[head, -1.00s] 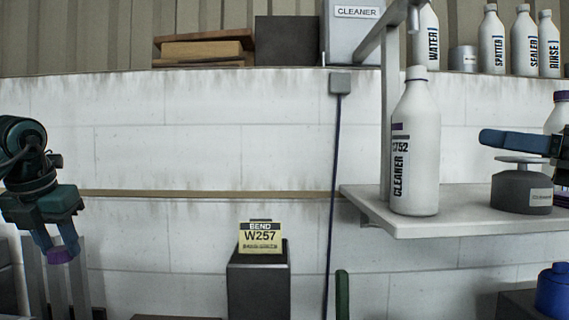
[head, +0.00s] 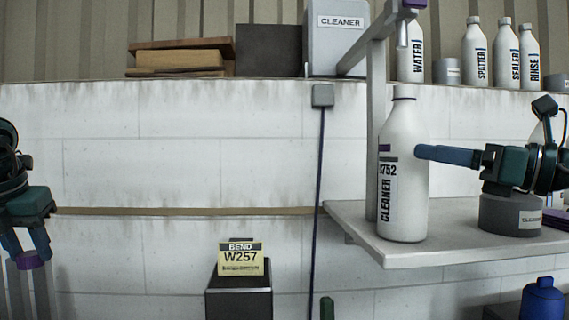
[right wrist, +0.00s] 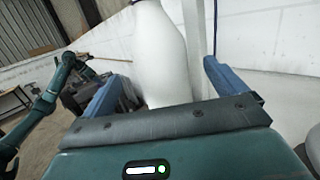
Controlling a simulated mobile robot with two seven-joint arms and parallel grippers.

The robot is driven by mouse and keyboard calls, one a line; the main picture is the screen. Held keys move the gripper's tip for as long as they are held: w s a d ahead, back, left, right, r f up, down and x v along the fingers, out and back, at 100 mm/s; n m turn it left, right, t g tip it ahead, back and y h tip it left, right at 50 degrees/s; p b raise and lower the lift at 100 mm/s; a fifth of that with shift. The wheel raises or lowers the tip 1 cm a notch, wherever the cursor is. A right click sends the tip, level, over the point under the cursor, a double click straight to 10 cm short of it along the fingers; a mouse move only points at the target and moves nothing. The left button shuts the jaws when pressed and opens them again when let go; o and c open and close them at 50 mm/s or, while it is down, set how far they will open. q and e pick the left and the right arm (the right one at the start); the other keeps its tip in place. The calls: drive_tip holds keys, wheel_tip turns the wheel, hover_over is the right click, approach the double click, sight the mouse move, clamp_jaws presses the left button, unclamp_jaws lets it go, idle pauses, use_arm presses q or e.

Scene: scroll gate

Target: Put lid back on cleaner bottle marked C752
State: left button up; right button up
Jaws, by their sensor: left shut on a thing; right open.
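The white cleaner bottle (head: 404,215), labelled CLEANER with a partly legible C752, stands upright on the grey shelf. Its white neck shows no purple lid. My right gripper (head: 424,153) reaches in from the right at the bottle's mid-height. In the right wrist view, the bottle (right wrist: 165,45) shows between the spread fingers of the open right gripper (right wrist: 163,80); contact cannot be told. My left gripper (head: 28,252) is shut on a purple lid (head: 30,260) at the far left, low and well apart from the bottle.
The grey shelf (head: 390,253) has an upright post (head: 376,90) just behind the bottle's left side. A dark grey can (head: 497,215) stands under my right gripper. A block with a BEND W257 sign (head: 240,290) and a hanging cable (head: 319,180) lie between the left gripper and the shelf.

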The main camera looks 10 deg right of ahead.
sight(404, 145)
use_arm(q)
drive_tip(key=shift+r, duration=0.25)
use_arm(e)
drive_tip(key=shift+w+a, duration=0.4)
drive_tip(key=shift+w, duration=0.1)
use_arm(q)
drive_tip(key=shift+r+p, duration=0.9)
drive_tip(key=shift+p, duration=0.05)
use_arm(e)
drive_tip(key=x, duration=0.4)
drive_tip(key=shift+a+r, duration=0.1)
drive_tip(key=shift+r, duration=0.15)
drive_tip(key=shift+w+a, duration=0.3)
drive_tip(key=shift+w, duration=0.15)
drive_tip(key=shift+c, duration=0.2)
drive_tip(key=c, duration=1.4)
drive_tip(key=shift+c, duration=0.2)
use_arm(q)
drive_tip(key=shift+r, duration=0.1)
use_arm(e)
drive_tip(key=shift+r, duration=0.1)
